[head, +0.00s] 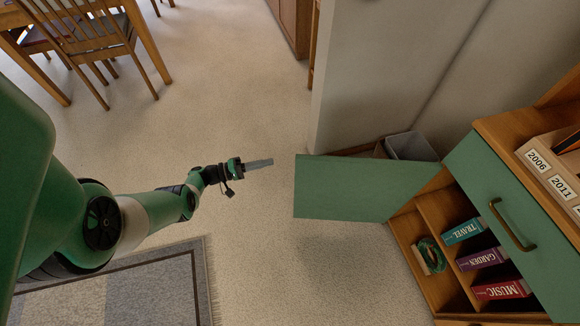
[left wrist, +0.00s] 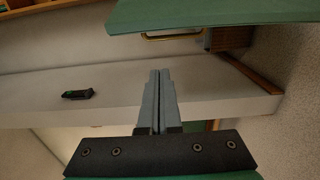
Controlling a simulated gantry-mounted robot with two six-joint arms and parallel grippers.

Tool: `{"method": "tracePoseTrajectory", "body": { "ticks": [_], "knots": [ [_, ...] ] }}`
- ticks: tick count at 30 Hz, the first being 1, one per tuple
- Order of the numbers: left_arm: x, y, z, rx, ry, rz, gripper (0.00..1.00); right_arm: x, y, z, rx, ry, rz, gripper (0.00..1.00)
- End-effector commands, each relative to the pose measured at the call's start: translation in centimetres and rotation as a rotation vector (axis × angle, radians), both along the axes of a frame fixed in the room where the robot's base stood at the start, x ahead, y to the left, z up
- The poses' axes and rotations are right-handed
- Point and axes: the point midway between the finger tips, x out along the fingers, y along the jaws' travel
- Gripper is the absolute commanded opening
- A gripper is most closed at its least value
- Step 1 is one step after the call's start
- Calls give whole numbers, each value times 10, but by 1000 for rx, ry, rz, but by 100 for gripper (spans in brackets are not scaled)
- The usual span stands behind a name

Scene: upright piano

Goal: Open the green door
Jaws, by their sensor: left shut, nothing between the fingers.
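The green door (head: 365,187) stands swung out from the wooden cabinet (head: 403,228), and the compartment behind it shows open. The door's free edge points left, toward my left gripper (head: 262,163). That gripper is shut and empty, left of the free edge with a visible gap. In the left wrist view its two fingers (left wrist: 158,100) are together with nothing between them. A green panel (left wrist: 220,12) fills the top there, and I cannot tell whether it is the door. My right gripper is out of view.
The cabinet holds binders, such as a teal one (head: 465,231), and a green coil (head: 431,255). A green drawer with a brass handle (head: 513,225) is above. A grey bin (head: 411,147) stands behind the door. A patterned rug (head: 130,285) lies lower left; the floor between is clear.

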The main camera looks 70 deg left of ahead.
Motion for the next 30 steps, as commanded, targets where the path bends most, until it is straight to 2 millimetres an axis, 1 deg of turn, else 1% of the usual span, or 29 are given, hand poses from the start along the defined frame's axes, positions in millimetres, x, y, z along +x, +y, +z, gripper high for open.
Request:
{"method": "tracePoseTrajectory", "body": {
  "ticks": [5,15,16,17,21,24,30],
  "knots": [
    [26,-3,-2,2,0,-5,0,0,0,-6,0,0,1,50],
    [100,-5,-4,4,-2,-5,0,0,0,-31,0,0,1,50],
    [94,-11,1,-1,0,0,0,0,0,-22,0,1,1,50],
    [91,-17,2,-1,0,1,0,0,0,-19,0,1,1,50],
    [84,-33,1,0,-1,3,0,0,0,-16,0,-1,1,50],
    [82,-39,1,1,-1,3,0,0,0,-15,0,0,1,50],
    [81,-41,0,1,-1,3,0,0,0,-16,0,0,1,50]
  ]
}}
